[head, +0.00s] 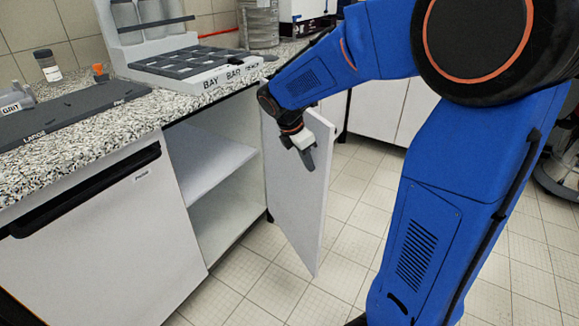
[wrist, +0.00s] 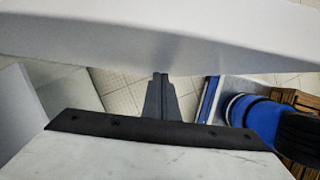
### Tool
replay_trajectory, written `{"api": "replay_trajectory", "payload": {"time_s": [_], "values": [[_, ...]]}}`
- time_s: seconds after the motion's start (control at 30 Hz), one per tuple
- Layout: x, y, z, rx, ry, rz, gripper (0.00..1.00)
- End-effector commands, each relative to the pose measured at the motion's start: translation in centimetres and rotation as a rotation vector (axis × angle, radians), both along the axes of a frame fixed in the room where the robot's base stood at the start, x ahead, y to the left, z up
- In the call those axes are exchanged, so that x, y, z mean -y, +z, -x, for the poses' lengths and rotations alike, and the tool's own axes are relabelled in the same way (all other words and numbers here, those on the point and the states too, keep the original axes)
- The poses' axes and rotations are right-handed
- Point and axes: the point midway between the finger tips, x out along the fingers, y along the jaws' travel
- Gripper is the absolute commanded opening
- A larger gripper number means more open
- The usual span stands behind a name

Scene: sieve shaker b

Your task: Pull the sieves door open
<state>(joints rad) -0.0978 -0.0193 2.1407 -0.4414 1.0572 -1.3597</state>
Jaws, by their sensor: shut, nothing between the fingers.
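The door (head: 292,205), a plain pale panel, stands swung well out from the right side of an open cabinet (head: 205,160). Its inner face shows in the head view, and no label is readable on it. My gripper (head: 310,166) hangs in front of that inner face, near the upper outer part, pointing down. Its fingers are shut and empty. I cannot tell whether they touch the panel. In the wrist view the closed dark fingers (wrist: 160,95) show in the middle, below a broad pale surface that may be the door.
The cabinet holds a bare shelf (head: 205,165). Left of it is a closed front with a black handle (head: 85,190). The speckled worktop (head: 95,130) carries a tray marked BAY BAR (head: 190,68) and a dark panel (head: 70,112). The tiled floor (head: 350,230) is clear beyond the door.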

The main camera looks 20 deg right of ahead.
Motion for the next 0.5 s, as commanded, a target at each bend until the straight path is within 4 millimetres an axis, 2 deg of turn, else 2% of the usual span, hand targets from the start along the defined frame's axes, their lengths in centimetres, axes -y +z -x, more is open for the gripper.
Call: {"api": "replay_trajectory", "payload": {"time_s": [0.1,0.5], "values": [[3.0,0.0,0.0,0.000,0.057,0.000,0.00],[11.9,0.0,-1.7,0.000,0.274,0.000,0.00]]}}
